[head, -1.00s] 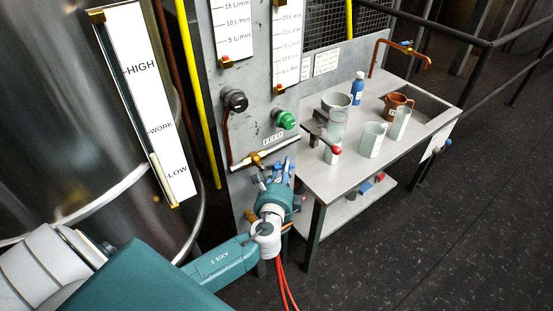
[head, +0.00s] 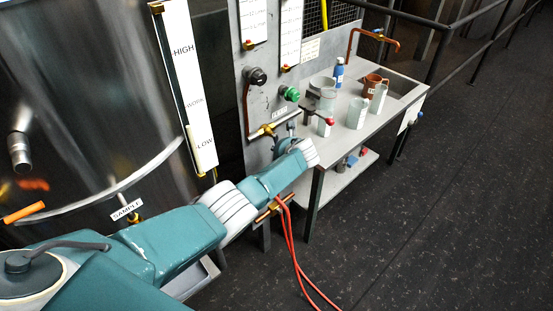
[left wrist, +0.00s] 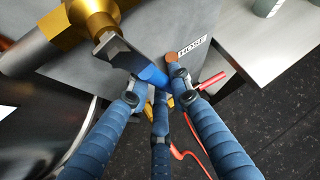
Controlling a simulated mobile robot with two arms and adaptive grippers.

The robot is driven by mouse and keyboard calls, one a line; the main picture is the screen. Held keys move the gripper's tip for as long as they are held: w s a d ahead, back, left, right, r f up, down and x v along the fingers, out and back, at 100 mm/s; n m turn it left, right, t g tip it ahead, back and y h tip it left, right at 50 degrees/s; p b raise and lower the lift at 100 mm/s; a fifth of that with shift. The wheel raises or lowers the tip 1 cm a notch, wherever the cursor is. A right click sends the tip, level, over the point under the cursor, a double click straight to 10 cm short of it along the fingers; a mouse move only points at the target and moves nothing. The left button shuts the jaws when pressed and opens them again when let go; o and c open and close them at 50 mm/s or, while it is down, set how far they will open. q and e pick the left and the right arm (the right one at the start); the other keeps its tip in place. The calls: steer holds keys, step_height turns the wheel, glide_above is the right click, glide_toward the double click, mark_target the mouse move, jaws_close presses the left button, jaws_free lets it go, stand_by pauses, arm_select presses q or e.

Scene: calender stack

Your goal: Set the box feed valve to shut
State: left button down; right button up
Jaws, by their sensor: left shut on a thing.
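In the left wrist view, a brass valve (left wrist: 95,18) with a dark, blue-tipped lever (left wrist: 152,76) sticks out of the grey panel. My left gripper (left wrist: 157,88) has its blue fingers closed around the end of this lever. A label reading HOSE (left wrist: 193,47) is on the panel beside it. In the head view, my left gripper (head: 291,143) is at the lower panel and mostly hidden by my wrist. My right gripper is not in view.
A grey table (head: 338,150) with beakers, a blue bottle (head: 338,72) and a brown jug (head: 374,86) stands right of the panel. A steel tank (head: 90,90) is at left. Red hoses (head: 291,240) hang below my arm. The floor at right is clear.

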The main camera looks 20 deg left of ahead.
arm_select(q)
steer(key=shift+s+a+f+m+g+y+b, duration=0.1)
steer(key=shift+s+a+m+g+y+b, duration=0.1)
steer(key=shift+s+m+g+y+b, duration=0.25)
steer(key=shift+s+a+f+m+g+y+b, duration=0.1)
steer(key=shift+s+a+m+g+b, duration=0.1)
steer(key=shift+s+g+b, duration=0.3)
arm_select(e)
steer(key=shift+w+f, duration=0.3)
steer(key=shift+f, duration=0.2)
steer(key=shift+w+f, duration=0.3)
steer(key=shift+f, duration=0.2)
arm_select(q)
steer(key=c, duration=1.5)
jaws_free()
steer(key=shift+c, duration=0.2)
steer(key=v, duration=1.2)
steer(key=shift+r, duration=0.2)
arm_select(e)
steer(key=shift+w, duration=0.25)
arm_select(q)
steer(key=shift+w+a, duration=0.15)
